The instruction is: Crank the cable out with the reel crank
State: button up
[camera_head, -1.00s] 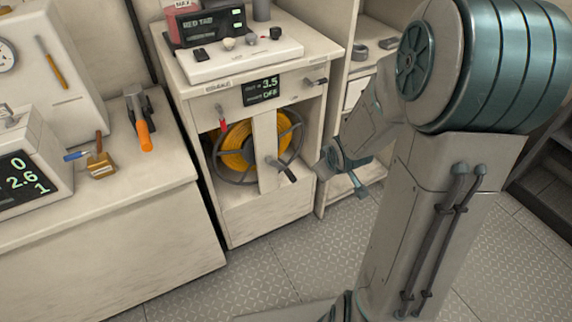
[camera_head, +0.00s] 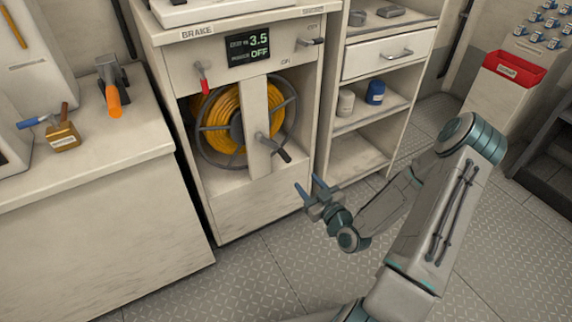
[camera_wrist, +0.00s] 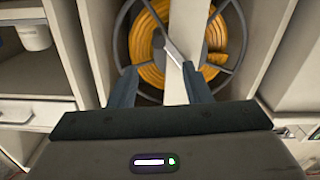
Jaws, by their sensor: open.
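The cable reel (camera_head: 285,108) with yellow cable (camera_head: 226,105) sits in the open bay of a white cabinet, behind an upright post (camera_head: 254,108). The reel crank (camera_head: 283,154) sticks out in front of the post, its dark handle pointing down and right. My gripper (camera_head: 310,188) is open and empty, below and right of the crank and apart from it. In the wrist view the reel (camera_wrist: 238,45) and yellow cable (camera_wrist: 144,45) lie ahead of the open fingers (camera_wrist: 158,80). A slim bar crosses the post there; I cannot tell if it is the crank.
A red brake lever (camera_head: 204,82), a display (camera_head: 248,46) reading 3.5 and OFF, and a dark-handled switch (camera_head: 312,41) are above the reel. Shelves (camera_head: 362,118) stand to the right. A counter (camera_head: 100,170) stands to the left. The floor in front is clear.

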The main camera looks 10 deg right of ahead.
aim_at(291, 162)
jog(key=b+x, duration=0.2)
jog(key=x, duration=1.1)
jog(key=shift+w, duration=0.4)
grip_shut()
